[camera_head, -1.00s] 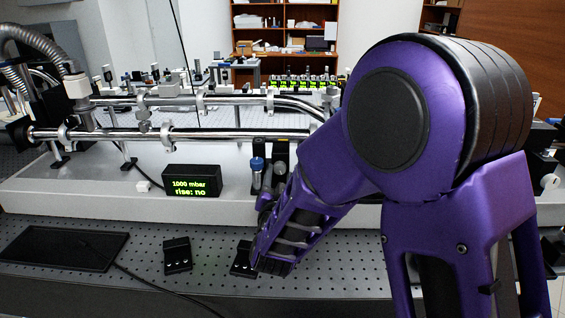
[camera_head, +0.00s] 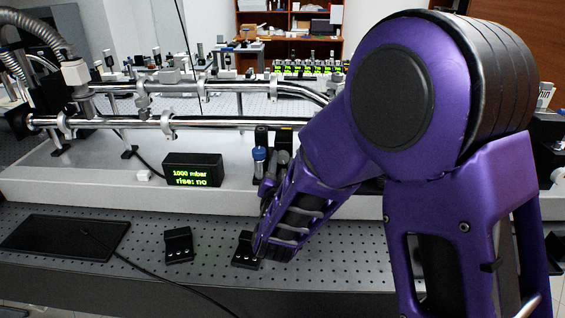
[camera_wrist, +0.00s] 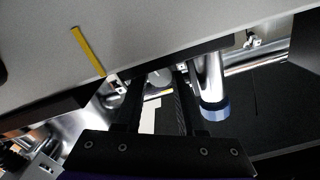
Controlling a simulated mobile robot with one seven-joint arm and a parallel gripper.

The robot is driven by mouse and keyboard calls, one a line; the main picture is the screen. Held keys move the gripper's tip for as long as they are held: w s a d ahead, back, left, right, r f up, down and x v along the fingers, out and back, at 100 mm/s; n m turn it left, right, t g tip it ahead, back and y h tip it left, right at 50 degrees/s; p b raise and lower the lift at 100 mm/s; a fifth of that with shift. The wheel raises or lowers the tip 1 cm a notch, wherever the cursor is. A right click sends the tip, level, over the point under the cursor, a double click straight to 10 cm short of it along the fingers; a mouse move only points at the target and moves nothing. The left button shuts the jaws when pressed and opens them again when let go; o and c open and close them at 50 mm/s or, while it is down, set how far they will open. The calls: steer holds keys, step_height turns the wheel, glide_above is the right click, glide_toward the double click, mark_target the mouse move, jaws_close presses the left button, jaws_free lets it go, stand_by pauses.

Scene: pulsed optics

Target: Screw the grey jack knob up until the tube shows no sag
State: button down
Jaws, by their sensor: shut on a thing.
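In the wrist view, my gripper (camera_wrist: 161,86) has its two dark fingers on either side of a small grey round part, which looks like the jack knob (camera_wrist: 160,76). The fingers are shut on it and cover its sides. In the head view, my purple forearm and wrist reach down beside the bench edge, and the knob is hidden behind them. The long chrome tube (camera_head: 220,123) runs across above the bench. It looks about level, but any small sag is too fine to tell.
A blue-capped cylinder (camera_wrist: 214,108) stands close to the right of my fingers. A black display (camera_head: 193,170) reads "1000 mbar" and "rise: no". Small black boxes (camera_head: 178,245) and a dark pad (camera_head: 65,237) lie on the perforated lower bench.

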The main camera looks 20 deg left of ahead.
steer(key=shift+n, duration=0.3)
steer(key=n+b, duration=0.2)
steer(key=n, duration=0.8)
steer(key=shift+b, duration=0.4)
stand_by(0.5)
steer(key=c, duration=0.8)
jaws_free()
steer(key=shift+w, duration=0.1)
steer(key=shift+n, duration=0.3)
